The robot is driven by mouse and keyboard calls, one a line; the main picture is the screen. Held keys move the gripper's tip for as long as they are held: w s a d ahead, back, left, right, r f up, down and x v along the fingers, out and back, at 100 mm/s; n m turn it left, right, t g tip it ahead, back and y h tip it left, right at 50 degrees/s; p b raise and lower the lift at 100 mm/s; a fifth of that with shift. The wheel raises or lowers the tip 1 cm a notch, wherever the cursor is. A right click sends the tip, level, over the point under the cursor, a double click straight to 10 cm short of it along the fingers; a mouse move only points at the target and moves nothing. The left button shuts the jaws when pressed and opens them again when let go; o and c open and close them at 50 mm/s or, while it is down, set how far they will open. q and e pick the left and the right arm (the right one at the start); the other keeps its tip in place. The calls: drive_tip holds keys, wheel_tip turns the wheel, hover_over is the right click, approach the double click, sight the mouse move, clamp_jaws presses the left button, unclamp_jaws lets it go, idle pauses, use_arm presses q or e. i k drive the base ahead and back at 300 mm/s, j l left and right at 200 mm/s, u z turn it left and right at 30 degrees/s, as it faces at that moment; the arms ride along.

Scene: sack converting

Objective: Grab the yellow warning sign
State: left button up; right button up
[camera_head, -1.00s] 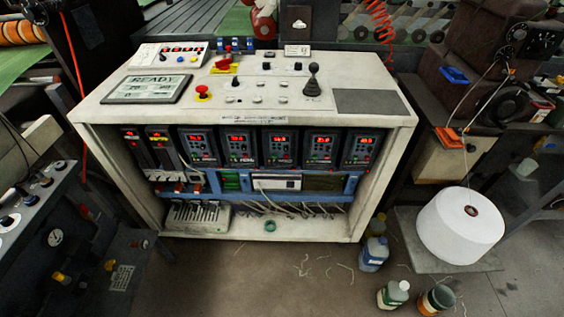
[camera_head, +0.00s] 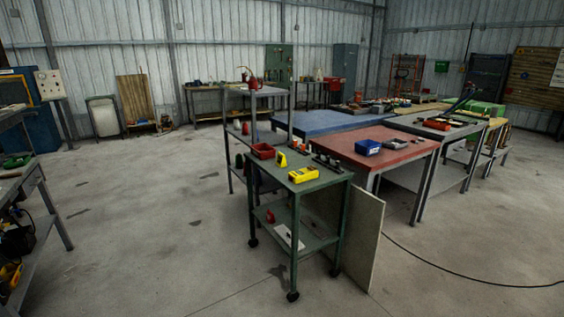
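A small yellow upright object (camera_head: 282,160) stands on the top of a green wheeled cart (camera_head: 330,181) near the middle of the view. It may be the yellow warning sign, but it is too small to tell. A flatter yellow box-like item (camera_head: 303,174) lies just in front of it on the same top. Neither of my grippers is in view.
A red bin (camera_head: 263,151) sits on the cart's left part. A pale board (camera_head: 363,240) leans at its right side. A red-topped table (camera_head: 385,149) with a blue bin (camera_head: 367,147) stands behind right. A cable crosses the floor at right. Open floor lies left and in front.

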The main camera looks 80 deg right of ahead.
sight(281, 161)
drive_tip(key=z, duration=2.7)
